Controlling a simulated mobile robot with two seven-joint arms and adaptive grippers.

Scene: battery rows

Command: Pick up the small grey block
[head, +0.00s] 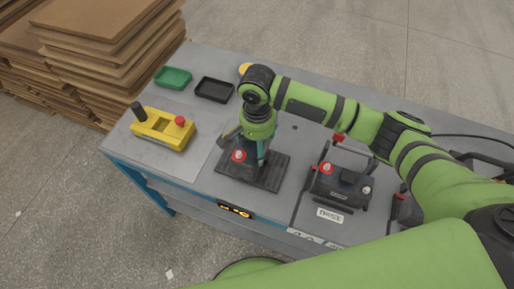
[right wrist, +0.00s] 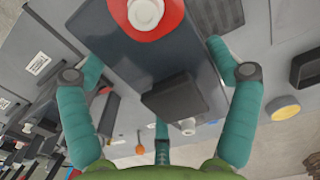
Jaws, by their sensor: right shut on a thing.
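My right gripper (head: 256,146) points down over the black mat (head: 271,178) on the table. Its teal fingers stand around a grey block (right wrist: 125,62) and are shut on it. The block has a red-ringed terminal (right wrist: 147,14), a pale terminal (right wrist: 187,127) and a dark raised box (right wrist: 171,97) on top. In the head view my gripper hides most of the block, and its red terminal (head: 239,156) shows at the left of the fingers. I cannot tell whether the block touches the mat. My left gripper is not in view.
A dark battery with a handle (head: 340,188) stands right of the mat. A yellow control box (head: 162,128), a green tray (head: 173,78) and a black tray (head: 214,89) lie to the left. Stacked boards (head: 105,50) stand beyond the table's left end.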

